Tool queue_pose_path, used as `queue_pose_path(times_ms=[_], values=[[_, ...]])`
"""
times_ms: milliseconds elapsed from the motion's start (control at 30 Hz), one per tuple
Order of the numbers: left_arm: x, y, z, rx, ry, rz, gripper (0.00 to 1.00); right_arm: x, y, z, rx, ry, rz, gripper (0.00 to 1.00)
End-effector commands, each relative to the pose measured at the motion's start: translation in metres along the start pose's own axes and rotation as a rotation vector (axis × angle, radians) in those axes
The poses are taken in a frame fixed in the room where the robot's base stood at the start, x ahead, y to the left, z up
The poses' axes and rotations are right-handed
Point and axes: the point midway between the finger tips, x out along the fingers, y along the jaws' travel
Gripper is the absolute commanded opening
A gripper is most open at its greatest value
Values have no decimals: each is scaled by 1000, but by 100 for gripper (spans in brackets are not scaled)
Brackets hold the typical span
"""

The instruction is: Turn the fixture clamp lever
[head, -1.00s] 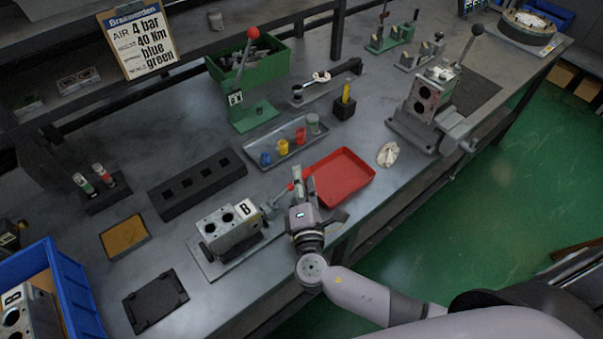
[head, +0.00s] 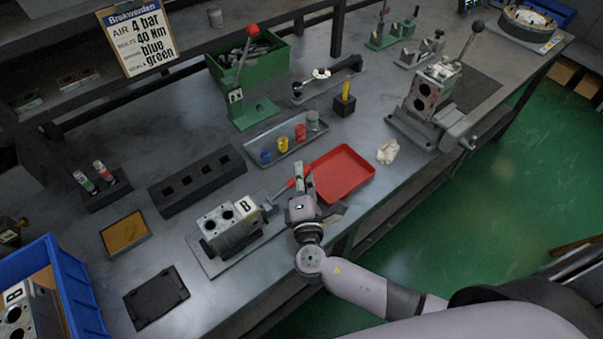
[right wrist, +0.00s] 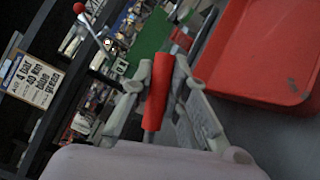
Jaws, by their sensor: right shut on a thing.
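The fixture clamp lever has a red grip (head: 293,183) and stands at the right end of the clamp fixture, beside the metal valve block (head: 232,225) marked B. My right gripper (head: 304,183) is at the lever. In the right wrist view the red grip (right wrist: 159,92) lies between the two fingers (right wrist: 158,100), and the gripper is shut on it. The block sits on a grey base plate (head: 208,267). My left gripper is not in view.
A red tray (head: 345,176) lies just right of my right gripper. A metal tray (head: 285,145) with coloured cups and a black rack (head: 197,181) are behind. A vise (head: 425,125) with another block stands at right. A blue crate (head: 75,290) is at left.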

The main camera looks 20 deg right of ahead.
Motion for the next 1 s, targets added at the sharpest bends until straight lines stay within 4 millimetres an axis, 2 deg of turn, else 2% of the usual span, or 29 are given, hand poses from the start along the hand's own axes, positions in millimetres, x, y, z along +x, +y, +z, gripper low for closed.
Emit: queue_pose_path(times_ms=[667,1000], values=[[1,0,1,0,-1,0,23,-1,-1,0,-9,0,2,0],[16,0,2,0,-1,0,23,-3,10,0,-125,-30,74,0]])
